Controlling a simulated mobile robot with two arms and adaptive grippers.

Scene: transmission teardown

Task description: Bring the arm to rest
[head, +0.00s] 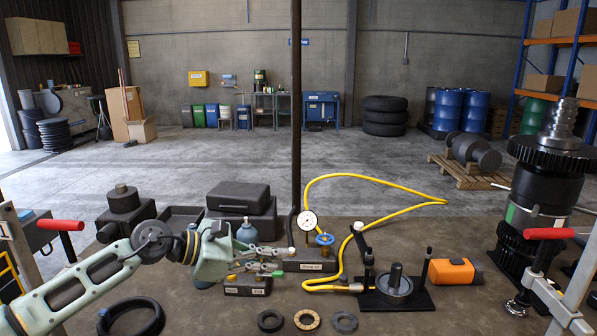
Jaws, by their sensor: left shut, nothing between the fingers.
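My left arm comes in from the lower left, pale green with dark joints, and reaches over the bench. My left gripper (279,263) points right, low over the bench near its middle. Its fingers are shut with nothing held between them. They lie in front of small dark labelled blocks, one below (248,286) and one behind to the right (311,262); I cannot tell whether they touch. My right gripper is not in view.
A pressure gauge (307,221) with a blue knob (325,240) and yellow hose (428,202) stands close right. A shaft fixture (394,285), an orange block (451,272) and rings (307,320) lie around. A tall black gear assembly (545,190) stands right. A dark post (296,110) rises centrally.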

